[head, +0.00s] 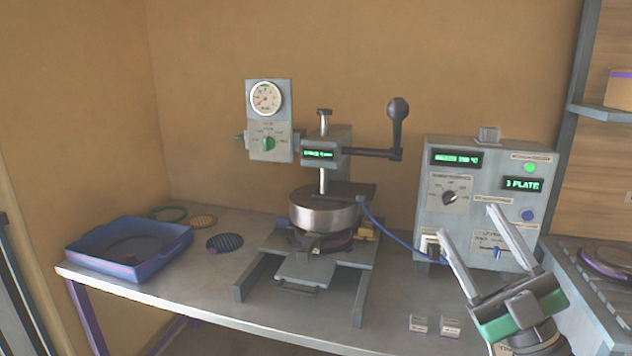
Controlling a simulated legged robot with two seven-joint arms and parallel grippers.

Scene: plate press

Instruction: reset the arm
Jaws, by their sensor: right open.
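My right gripper (478,234) shows at the lower right, in front of the grey control box (433,203). Its two fingers point up and are spread apart, with nothing between them. The plate press (324,213) stands in the middle of the table, with a round metal drum at its centre. Its lever arm (397,130) reaches out to the right and ends in an upright dark knob. My left gripper is out of the picture.
A blue tray (84,254) sits at the table's left end, with round discs (225,242) beside it. Two small blocks (450,327) lie near the front edge. A grey unit with dark plates (605,262) stands at the far right. The table front between tray and press is clear.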

